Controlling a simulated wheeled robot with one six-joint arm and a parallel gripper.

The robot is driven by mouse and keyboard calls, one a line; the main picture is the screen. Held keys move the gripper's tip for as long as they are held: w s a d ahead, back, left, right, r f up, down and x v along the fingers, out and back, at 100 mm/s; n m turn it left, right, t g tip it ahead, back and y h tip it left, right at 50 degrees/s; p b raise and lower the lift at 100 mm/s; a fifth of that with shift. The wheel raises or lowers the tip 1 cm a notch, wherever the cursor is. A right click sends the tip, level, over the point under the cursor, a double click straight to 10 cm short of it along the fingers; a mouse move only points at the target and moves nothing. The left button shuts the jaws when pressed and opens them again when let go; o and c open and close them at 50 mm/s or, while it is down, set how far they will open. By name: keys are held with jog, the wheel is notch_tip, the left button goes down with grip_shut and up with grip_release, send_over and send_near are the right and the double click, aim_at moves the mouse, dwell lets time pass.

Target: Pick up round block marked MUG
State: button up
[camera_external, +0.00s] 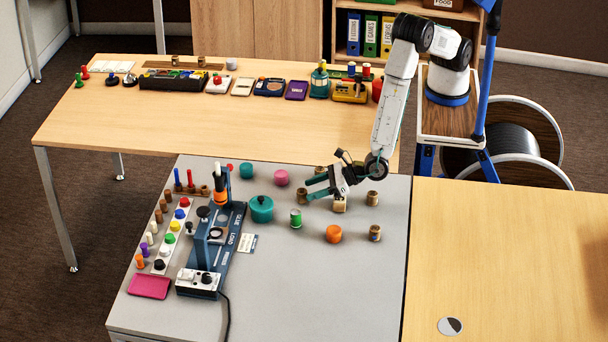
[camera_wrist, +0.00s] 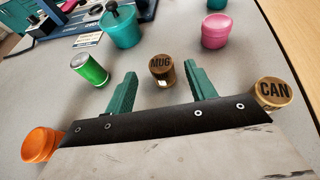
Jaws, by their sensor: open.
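The round block marked MUG (camera_wrist: 162,69) is a small brown cylinder with dark letters on its lighter top. In the wrist view it stands upright on the grey table, between and slightly beyond the tips of my gripper's green fingers (camera_wrist: 160,80). My gripper is open, with nothing held. In the external view my gripper (camera_external: 312,187) is low over the grey table, pointing left. I cannot tell the MUG block there; the gripper may hide it.
A block marked CAN (camera_wrist: 272,93) stands right of my gripper. A green can (camera_wrist: 90,69), an orange block (camera_wrist: 40,144), a pink block (camera_wrist: 215,32) and a teal pot (camera_wrist: 121,28) stand around. A blue device (camera_external: 212,245) occupies the table's left side.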

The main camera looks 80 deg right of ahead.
aim_at(304, 191)
jog(key=x, duration=0.4)
jog(key=shift+w+f, duration=0.1)
jog(key=shift+w, duration=0.1)
jog(key=c, duration=1)
